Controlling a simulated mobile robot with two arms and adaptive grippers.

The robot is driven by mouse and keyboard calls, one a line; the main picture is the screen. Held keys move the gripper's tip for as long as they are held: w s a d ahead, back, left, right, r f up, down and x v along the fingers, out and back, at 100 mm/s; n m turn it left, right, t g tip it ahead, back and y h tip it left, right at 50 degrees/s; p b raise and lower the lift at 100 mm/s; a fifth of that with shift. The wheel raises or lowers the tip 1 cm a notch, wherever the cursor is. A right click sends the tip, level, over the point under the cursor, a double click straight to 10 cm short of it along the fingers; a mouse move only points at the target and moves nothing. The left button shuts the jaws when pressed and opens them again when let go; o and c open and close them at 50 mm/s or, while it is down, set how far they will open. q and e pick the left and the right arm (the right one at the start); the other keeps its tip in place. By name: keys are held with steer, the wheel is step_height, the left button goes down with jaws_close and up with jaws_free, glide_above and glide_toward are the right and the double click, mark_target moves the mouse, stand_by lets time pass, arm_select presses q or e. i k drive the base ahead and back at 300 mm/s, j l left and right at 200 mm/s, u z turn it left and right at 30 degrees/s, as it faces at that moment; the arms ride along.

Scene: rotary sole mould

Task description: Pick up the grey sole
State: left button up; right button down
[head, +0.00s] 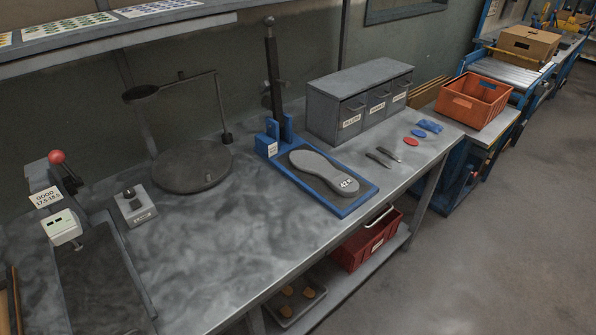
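The grey sole (322,171) lies flat on a dark plate framed by a blue base (352,207), with a small white label at its near right end. A blue bracket with a tall dark lever (273,75) rises at the back left of this base. The sole is fully in sight and nothing covers it. Neither my left nor my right gripper shows in the head view.
A grey drawer cabinet (349,93) stands behind the base. Small dark tools (383,155) and red and blue pieces (412,143) lie right of it. A round stand (190,170) is left. The bench front (225,245) is clear. A red crate (363,242) sits below.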

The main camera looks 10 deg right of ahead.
mark_target(307, 161)
steer(key=i+l+u, duration=0.1)
steer(key=l+u, duration=0.5)
steer(key=u, duration=0.15)
steer(key=l+u, duration=0.4)
steer(key=i, duration=0.05)
